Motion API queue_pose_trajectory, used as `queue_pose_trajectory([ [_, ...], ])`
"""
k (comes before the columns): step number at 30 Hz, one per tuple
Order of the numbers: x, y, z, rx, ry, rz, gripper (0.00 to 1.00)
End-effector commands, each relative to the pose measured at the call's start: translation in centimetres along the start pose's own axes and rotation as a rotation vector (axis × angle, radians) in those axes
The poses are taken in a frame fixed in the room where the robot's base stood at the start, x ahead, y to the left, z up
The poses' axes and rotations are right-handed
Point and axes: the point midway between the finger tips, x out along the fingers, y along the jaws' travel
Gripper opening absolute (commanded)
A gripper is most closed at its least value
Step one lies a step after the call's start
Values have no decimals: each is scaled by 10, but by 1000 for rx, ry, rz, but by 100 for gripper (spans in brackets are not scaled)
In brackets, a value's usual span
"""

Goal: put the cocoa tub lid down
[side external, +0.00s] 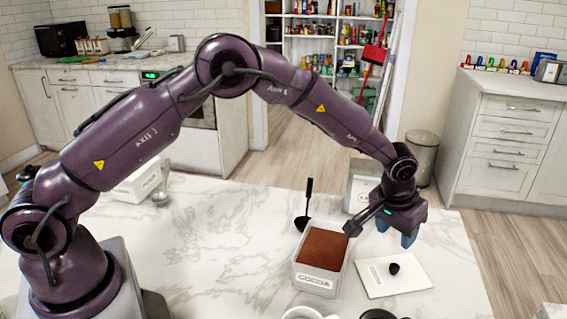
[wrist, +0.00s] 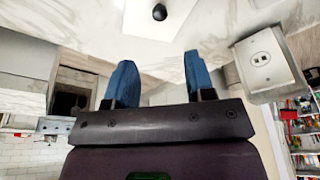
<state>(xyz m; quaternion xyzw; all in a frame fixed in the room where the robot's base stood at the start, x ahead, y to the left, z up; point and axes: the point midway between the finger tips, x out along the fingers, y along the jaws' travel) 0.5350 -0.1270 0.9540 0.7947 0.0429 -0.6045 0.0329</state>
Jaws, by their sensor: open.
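The cocoa tub lid (side external: 378,276), a white square plate with a black knob (side external: 394,268), lies flat on the marble counter, knob up. The lid also shows at the top of the wrist view (wrist: 185,22), beyond my fingertips. The white cocoa tub (side external: 315,281) stands open just left of the lid, full of brown powder (side external: 324,247). My gripper (side external: 409,238) is open and empty, with blue fingers pointing down. It is above and behind the lid, apart from the knob. In the wrist view its two fingers (wrist: 158,75) are spread with nothing between them.
A black ladle (side external: 303,217) stands behind the tub. A white cup (side external: 301,313) is at the front edge. The counter's left middle is clear.

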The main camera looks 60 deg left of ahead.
Motion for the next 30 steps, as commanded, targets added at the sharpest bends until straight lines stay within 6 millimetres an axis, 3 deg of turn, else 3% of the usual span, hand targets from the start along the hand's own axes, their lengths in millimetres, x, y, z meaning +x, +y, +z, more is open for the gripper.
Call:
queue_pose_trajectory([
  [2, -3, -1, 0, 0, 2, 0, 49],
  [5, -24, -7, -3, 4, 14, 0, 49],
  [10, -102, -36, 4, 24, 52, -3, 49],
  [14, -168, -66, 27, 40, 80, -6, 49],
  [18, -226, -96, 65, 54, 112, -5, 49],
  [21, -258, -116, 100, 62, 135, -2, 49],
  [25, -287, -138, 151, 71, 164, 6, 49],
  [30, -301, -155, 211, 85, 198, 24, 49],
])
